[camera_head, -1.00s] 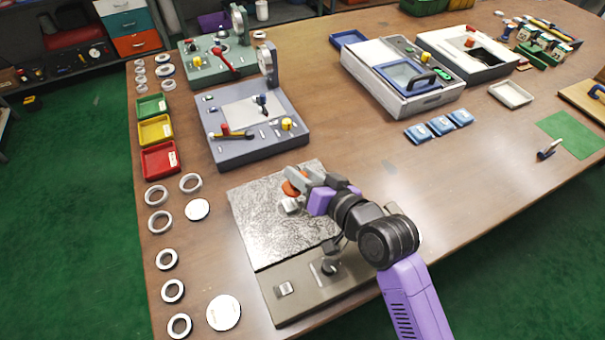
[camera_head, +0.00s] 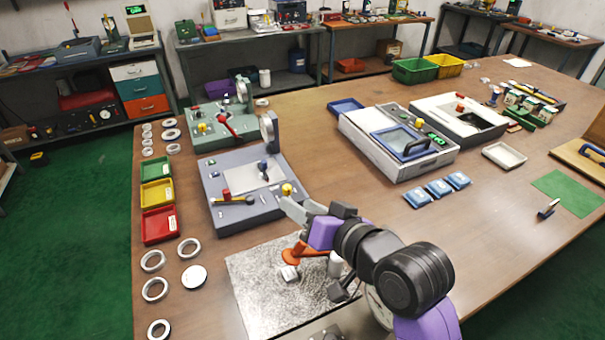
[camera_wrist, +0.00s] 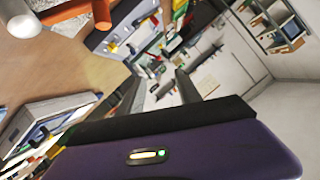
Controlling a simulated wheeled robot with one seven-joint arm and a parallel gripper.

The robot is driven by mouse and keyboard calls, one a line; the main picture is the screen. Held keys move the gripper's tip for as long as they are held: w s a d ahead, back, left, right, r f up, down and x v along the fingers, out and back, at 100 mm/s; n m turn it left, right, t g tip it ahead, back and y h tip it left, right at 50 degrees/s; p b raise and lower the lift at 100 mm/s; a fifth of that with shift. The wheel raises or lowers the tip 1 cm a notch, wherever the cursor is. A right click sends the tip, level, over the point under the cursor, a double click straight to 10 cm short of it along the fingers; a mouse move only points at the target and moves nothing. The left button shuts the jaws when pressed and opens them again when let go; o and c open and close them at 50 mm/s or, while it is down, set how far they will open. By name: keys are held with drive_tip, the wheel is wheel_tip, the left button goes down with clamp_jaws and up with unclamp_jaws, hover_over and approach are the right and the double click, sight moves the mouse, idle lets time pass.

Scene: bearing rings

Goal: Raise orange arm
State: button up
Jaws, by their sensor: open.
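The orange arm (camera_head: 293,256) stands low over the speckled grey plate (camera_head: 255,290) in the head view, partly covered by my arm. A pale grey block (camera_head: 289,273) sits at its near end. In the wrist view the orange arm (camera_wrist: 70,10) is cut off at the upper left, with a white ball (camera_wrist: 27,27) near it. My gripper (camera_head: 287,208) is above and beyond the orange arm, apart from it. In the wrist view its two fingers (camera_wrist: 158,90) are spread with nothing between them.
A blue-grey fixture (camera_head: 240,190) with levers stands just beyond my gripper. White rings (camera_head: 152,261) and green, yellow and red trays (camera_head: 158,225) line the left edge. Blue packets (camera_head: 437,188) lie to the right. The table between is clear.

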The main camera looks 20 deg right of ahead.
wheel_tip(320, 180, up, 8)
drive_tip(key=shift+p, duration=0.3)
drive_tip(key=shift+r, duration=0.1)
drive_tip(key=shift+c, duration=0.2)
